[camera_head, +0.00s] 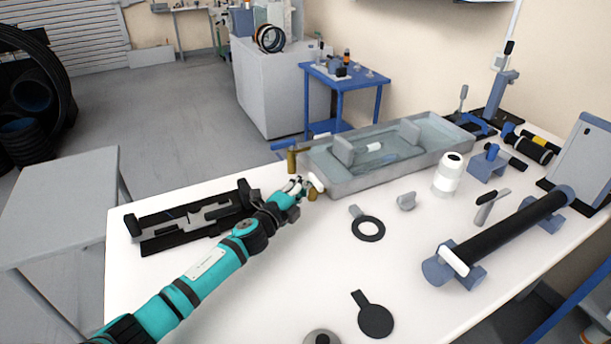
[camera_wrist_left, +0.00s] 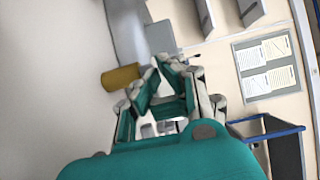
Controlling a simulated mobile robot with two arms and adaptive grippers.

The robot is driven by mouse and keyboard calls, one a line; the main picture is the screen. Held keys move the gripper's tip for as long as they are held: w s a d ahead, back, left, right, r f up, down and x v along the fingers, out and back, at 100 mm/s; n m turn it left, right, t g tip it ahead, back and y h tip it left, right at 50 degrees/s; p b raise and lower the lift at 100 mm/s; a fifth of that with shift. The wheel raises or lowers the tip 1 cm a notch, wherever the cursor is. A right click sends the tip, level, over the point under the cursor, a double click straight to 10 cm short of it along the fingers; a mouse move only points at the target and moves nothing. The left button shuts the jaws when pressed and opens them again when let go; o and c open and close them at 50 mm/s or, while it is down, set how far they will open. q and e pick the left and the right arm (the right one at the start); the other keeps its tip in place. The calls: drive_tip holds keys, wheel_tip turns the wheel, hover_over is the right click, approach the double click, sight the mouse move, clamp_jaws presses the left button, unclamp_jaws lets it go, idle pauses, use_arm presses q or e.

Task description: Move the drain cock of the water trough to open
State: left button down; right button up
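The water trough (camera_head: 345,186) is a grey, shallow, open tank with clear water, at the back middle of the white table. At its left end, a brass fitting (camera_head: 292,161) sits under a blue lever (camera_head: 302,143). A second brass piece (camera_head: 312,194) shows lower down, beside a white handle (camera_head: 317,182). My left gripper (camera_head: 300,187) is right by these parts, partly covering them. In the left wrist view its fingertips (camera_wrist_left: 158,66) come together with nothing clearly between them, and a brass cylinder (camera_wrist_left: 121,77) stands apart to their left. My right gripper is not in view.
A black-and-grey tool holder (camera_head: 195,215) lies left of my gripper. A black ring (camera_head: 368,229), a grey knob (camera_head: 405,201) and a white bottle (camera_head: 448,176) stand to the right. A black cylinder (camera_head: 510,228) lies on blue supports.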

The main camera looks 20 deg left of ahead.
use_arm(q)
drive_tip(key=shift+w+a, duration=0.1)
drive_tip(key=shift+w, duration=0.05)
drive_tip(key=shift+w+a, duration=0.25)
drive_tip(key=shift+a, duration=0.1)
drive_tip(key=shift+s+a, duration=2.35)
drive_tip(key=shift+s, duration=0.25)
drive_tip(key=shift+r+p, duration=0.1)
drive_tip(key=shift+p, duration=0.25)
